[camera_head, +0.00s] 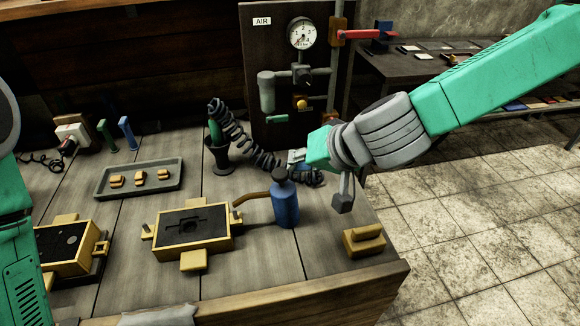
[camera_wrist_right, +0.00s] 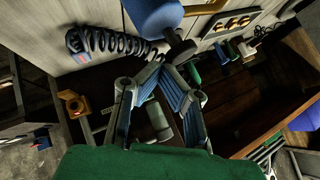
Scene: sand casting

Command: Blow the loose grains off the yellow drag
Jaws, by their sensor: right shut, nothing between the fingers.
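A yellow frame packed with dark sand (camera_head: 192,232) lies mid-table, with a recessed shape in the sand. Another yellow sand-filled frame (camera_head: 62,248) lies at the left, partly behind my left arm. I cannot tell which is the drag; loose grains are too small to make out. A green-handled tool (camera_head: 214,130) stands in a black cup (camera_head: 217,158), with a black coiled hose (camera_head: 240,136) beside it. My right gripper (camera_head: 296,157) is shut and empty behind the blue bottle, near the hose; its fingers show in the wrist view (camera_wrist_right: 162,72). My left gripper is out of view.
A tray (camera_head: 107,192) with small yellow pieces lies behind. A yellow block (camera_head: 364,242) sits near the right edge. The AIR panel (camera_head: 258,60) with a gauge stands at the back.

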